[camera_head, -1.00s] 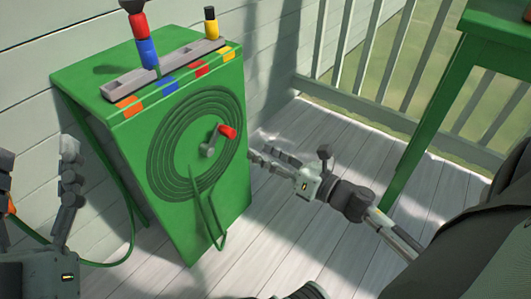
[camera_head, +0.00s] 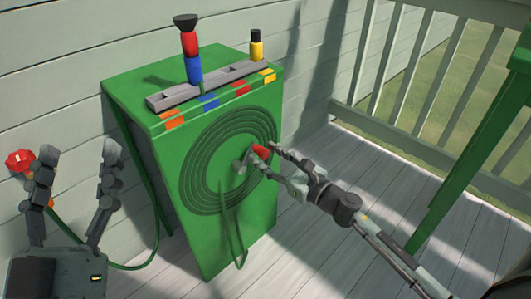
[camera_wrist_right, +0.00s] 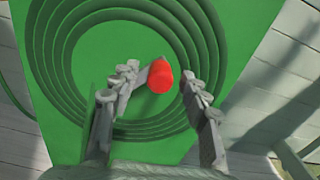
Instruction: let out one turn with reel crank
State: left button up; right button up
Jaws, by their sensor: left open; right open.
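The reel crank has a red knob (camera_head: 261,151) on a short grey arm (camera_head: 243,162) at the middle of the coiled green hose on the green cabinet's front. My right gripper (camera_head: 277,162) is open at the crank, coming in from the right. In the right wrist view the red knob (camera_wrist_right: 160,75) lies between the tips of the open fingers, nearer the right finger; I cannot tell whether they touch it. My left gripper (camera_head: 75,180) is open and empty, left of the cabinet, with its fingers pointing up.
The green cabinet (camera_head: 225,245) has a grey rack (camera_head: 215,88) on top, holding a red-and-blue nozzle (camera_head: 191,50) and a yellow one (camera_head: 256,45). A red tap (camera_head: 20,161) is on the wall at left. A green table leg (camera_head: 465,140) stands at right.

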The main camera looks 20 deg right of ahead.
jog(key=shift+w+a, duration=0.2)
jog(key=shift+w, duration=0.25)
jog(key=shift+c, duration=0.4)
grip_shut()
